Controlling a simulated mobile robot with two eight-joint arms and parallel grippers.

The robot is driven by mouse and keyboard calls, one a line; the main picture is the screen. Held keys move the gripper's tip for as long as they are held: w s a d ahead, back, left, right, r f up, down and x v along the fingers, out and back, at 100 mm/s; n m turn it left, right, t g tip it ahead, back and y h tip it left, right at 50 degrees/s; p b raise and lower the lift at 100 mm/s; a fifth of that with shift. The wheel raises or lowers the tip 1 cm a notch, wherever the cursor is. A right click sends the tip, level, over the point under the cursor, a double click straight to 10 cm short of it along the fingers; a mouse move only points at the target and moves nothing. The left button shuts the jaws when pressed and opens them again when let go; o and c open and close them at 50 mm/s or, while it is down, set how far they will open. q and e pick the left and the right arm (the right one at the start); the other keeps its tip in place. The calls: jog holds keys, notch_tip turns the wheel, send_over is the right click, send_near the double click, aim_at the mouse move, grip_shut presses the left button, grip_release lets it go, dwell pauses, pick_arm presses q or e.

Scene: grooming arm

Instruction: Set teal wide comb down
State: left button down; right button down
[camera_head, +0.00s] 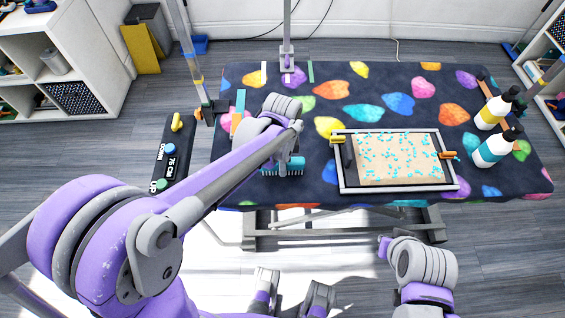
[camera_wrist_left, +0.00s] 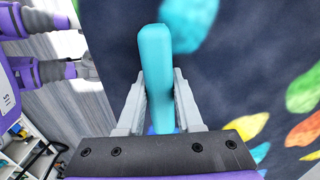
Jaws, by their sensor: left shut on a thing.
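The teal wide comb (camera_head: 296,166) is at the left front part of the patterned grooming table (camera_head: 395,115), its teeth pointing toward the table's front edge. My left gripper (camera_head: 284,158) is shut on it, and my arm hides part of it. In the left wrist view the comb's teal handle (camera_wrist_left: 158,65) stands between the two grey fingers of the left gripper (camera_wrist_left: 160,105). I cannot tell whether the comb touches the table. My right gripper cannot be made out.
A framed tray (camera_head: 341,176) with teal bits on a tan surface lies right of the comb. A yellow-label bottle (camera_head: 494,110) and a teal-label bottle (camera_head: 493,150) stand at the right. Posts rise at the table's back and left. Bare tabletop lies behind the tray.

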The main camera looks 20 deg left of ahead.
pick_arm(q)
jog(key=shift+f, duration=0.1)
jog(key=c, duration=0.6)
grip_release()
jog(key=shift+o, duration=0.2)
jog(key=shift+r, duration=0.2)
notch_tip(320, 180, up, 12)
jog(key=shift+f+p, duration=0.1)
jog(key=shift+p, duration=0.7)
jog(key=s+a+f+n+t, duration=0.2)
jog(key=s+a+f+n, duration=0.1)
jog(key=s+n, duration=0.4)
jog(key=s+a+f+n+t, duration=0.3)
jog(key=s+n, duration=0.4)
jog(key=s, duration=0.1)
jog(key=shift+s+a+f+n, duration=0.15)
jog(key=shift+s+a+n, duration=0.15)
jog(key=shift+n, duration=0.1)
